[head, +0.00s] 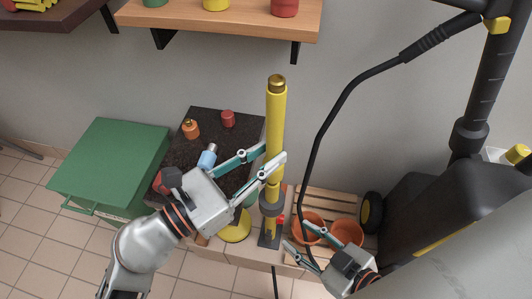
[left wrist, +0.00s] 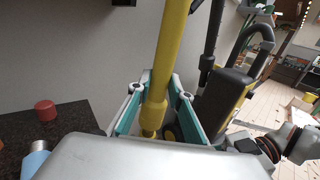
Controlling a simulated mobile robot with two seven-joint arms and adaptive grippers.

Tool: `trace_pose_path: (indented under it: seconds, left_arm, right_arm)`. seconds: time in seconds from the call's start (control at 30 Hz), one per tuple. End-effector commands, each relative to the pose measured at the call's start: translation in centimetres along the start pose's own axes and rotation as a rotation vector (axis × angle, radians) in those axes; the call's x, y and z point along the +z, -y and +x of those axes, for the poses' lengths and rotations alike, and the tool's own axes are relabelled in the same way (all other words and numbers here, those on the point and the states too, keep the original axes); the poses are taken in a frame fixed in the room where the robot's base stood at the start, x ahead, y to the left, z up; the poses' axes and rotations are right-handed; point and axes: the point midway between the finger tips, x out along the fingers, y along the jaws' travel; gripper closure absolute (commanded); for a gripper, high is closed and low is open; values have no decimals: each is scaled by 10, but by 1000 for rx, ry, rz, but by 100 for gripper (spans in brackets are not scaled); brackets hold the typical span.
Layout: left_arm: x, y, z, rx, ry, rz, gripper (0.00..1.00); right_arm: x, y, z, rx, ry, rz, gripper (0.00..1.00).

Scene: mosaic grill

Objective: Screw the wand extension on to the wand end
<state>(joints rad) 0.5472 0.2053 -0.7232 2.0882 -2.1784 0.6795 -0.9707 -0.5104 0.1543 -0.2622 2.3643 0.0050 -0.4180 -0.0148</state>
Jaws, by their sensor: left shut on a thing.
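The wand extension (head: 276,115) is a yellow tube with a brass fitting on top, standing nearly upright. My left gripper (head: 273,152) is shut on its lower part. In the left wrist view the extension (left wrist: 170,50) runs down between the fingers to a narrower lower end. The wand end (head: 270,198), yellow with a dark collar, stands directly below in line with it. I cannot tell whether the two touch or are threaded together. My right gripper (head: 293,235) is low, right of the wand end's lower part, with its fingers apart and nothing between them.
A dark-topped stand (head: 210,125) holds an orange jar, a red pot and a blue bottle. A green box (head: 110,160) stands left. Terracotta pots (head: 347,232) sit on a slatted crate behind my right gripper. A black hose and a black machine (head: 430,190) fill the right side.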

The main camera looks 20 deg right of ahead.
Motion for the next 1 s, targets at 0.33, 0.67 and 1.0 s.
trace_pose_path:
  seconds: [0.33,0.67,1.0]
  left_arm:
    - [1,0,0,1,1,3,100]
    - [1,0,0,1,1,1,100]
    - [2,0,0,0,1,2,100]
  right_arm:
    - [-9,-2,-1,4,-14,-4,60]
    - [-13,-4,3,5,-25,-7,60]
    - [-16,-3,2,5,-29,-8,60]
